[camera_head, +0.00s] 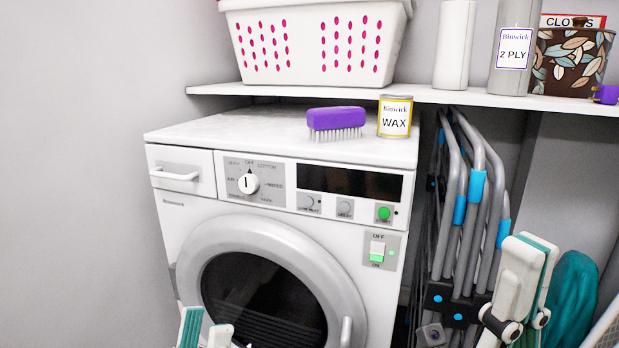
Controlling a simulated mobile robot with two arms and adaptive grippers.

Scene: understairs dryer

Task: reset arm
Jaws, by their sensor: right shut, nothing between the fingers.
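My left gripper (205,322) shows only its fingertips at the bottom edge, in front of the dryer door. Its tips stand apart with nothing seen between them; the rest is cut off by the frame. My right gripper (536,245) is at the lower right, its fingers pointing up and shut, with nothing held. It is in front of the dark teal item and to the right of the folded grey frames. The white dryer (182,222) stands in the middle with its round door (320,268) closed.
A purple brush (336,118) and a wax tin (395,117) stand on the dryer top. The shelf (455,97) above holds a white basket (310,45), rolls and a leaf-patterned box (570,62). Folded grey frames (480,190) crowd the right side. Open space lies left of the dryer.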

